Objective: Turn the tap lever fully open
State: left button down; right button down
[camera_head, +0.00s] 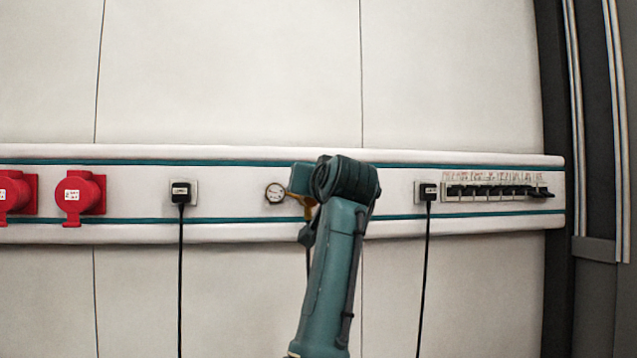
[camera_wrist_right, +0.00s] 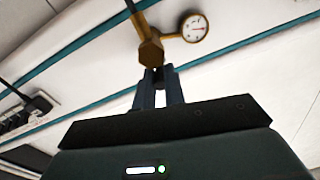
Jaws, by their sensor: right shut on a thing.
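The brass tap (camera_head: 309,211) is mounted on the white wall rail, mostly hidden behind my right arm in the head view. In the right wrist view, its brass body (camera_wrist_right: 150,50) sits just beyond my fingertips, joined by a short pipe to a round gauge (camera_wrist_right: 194,28). My right gripper (camera_wrist_right: 159,72) is shut on the tap lever at the brass body; the lever itself is mostly hidden between the fingers, so its angle cannot be told. My left gripper is not in view.
The same gauge (camera_head: 276,193) shows left of my arm. Black plugs with hanging cables sit at left (camera_head: 181,193) and right (camera_head: 427,192). Red sockets (camera_head: 82,197) are far left; a row of black switches (camera_head: 497,191) is at right. The wall above is clear.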

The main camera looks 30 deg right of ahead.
jog(key=shift+a+m+h, duration=0.2)
jog(key=shift+m+h, duration=0.1)
jog(key=shift+h, duration=0.1)
jog(key=c, duration=1.5)
grip_release()
